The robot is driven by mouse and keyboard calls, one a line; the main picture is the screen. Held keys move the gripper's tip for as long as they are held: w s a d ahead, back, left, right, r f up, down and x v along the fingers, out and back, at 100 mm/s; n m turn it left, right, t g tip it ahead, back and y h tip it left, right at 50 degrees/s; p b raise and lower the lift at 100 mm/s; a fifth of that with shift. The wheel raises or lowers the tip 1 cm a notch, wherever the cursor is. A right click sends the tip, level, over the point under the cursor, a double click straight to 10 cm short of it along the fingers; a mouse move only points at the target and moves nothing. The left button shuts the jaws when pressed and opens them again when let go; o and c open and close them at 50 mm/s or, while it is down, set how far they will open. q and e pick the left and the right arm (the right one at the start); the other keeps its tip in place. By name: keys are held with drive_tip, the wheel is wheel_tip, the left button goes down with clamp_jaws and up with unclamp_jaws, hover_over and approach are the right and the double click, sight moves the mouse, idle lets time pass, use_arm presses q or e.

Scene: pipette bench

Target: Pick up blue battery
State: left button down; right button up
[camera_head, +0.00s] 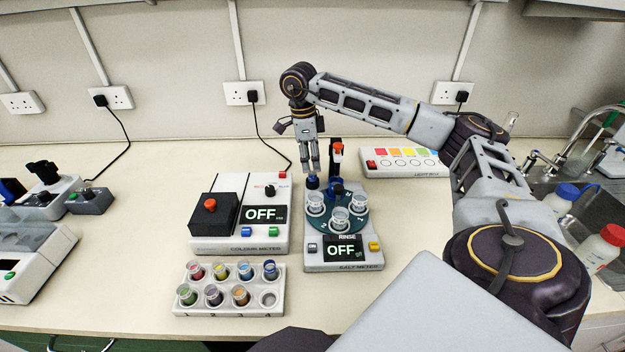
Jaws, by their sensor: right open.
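No thing in view is clear enough for me to name it the blue battery. My left gripper is out of view.
The salt meter (318,262) carries a carousel of clear cups and an orange-topped post (337,152). The colour meter (216,244) stands left, a vial rack (230,308) in front. A light box (400,170) lies behind right. Bottles (598,250) stand by the sink.

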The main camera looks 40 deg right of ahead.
sight(312, 173)
drive_tip(key=shift+d+f, duration=0.2)
drive_tip(key=shift+f, duration=2.35)
clamp_jaws()
